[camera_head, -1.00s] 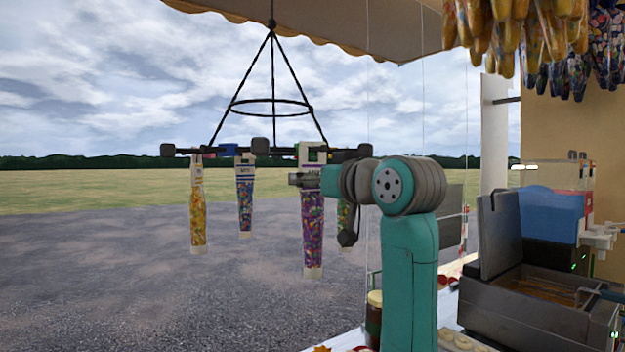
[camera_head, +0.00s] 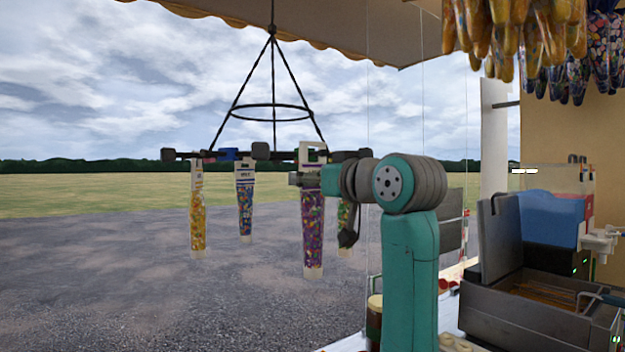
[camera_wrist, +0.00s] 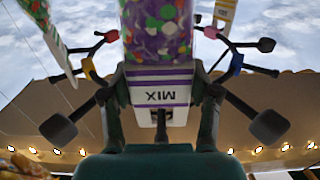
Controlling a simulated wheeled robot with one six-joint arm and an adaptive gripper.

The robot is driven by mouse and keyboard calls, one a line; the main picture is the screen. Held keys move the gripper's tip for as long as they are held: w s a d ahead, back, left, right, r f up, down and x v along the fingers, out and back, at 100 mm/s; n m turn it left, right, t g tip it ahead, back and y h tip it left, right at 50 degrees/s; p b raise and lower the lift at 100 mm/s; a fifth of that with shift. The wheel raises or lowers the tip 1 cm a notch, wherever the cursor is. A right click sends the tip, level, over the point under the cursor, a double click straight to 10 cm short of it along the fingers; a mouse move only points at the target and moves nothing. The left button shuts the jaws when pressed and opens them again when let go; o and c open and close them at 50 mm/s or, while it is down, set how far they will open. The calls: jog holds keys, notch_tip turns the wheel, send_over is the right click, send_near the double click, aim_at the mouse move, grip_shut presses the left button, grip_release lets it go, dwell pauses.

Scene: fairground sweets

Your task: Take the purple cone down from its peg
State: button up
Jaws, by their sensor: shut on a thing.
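The purple cone (camera_head: 312,240) hangs upright, narrow end down, at the front of the black hanging rack (camera_head: 225,154). It is a clear bag of mixed coloured sweets with a white header and a holed tab at the top. In the wrist view the cone (camera_wrist: 158,30) fills the top middle, its header reading "MIX" upside down. My gripper (camera_head: 305,180) is shut on the header, with a finger on each side of it in the wrist view (camera_wrist: 162,90). The tab is level with the rack's arms; I cannot tell whether the peg is still through its hole.
A yellow cone (camera_head: 197,225) and a blue multicoloured cone (camera_head: 245,210) hang to the left. Another cone (camera_head: 344,225) is partly hidden behind my arm. A fryer (camera_head: 545,310) stands on the right. Open ground lies left and beyond.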

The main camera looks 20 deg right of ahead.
jog(key=shift+s, duration=0.15)
jog(key=shift+s+d, duration=0.25)
jog(key=shift+s, duration=0.55)
dwell(0.3)
jog(key=shift+v, duration=1.75)
jog(key=shift+f, duration=0.1)
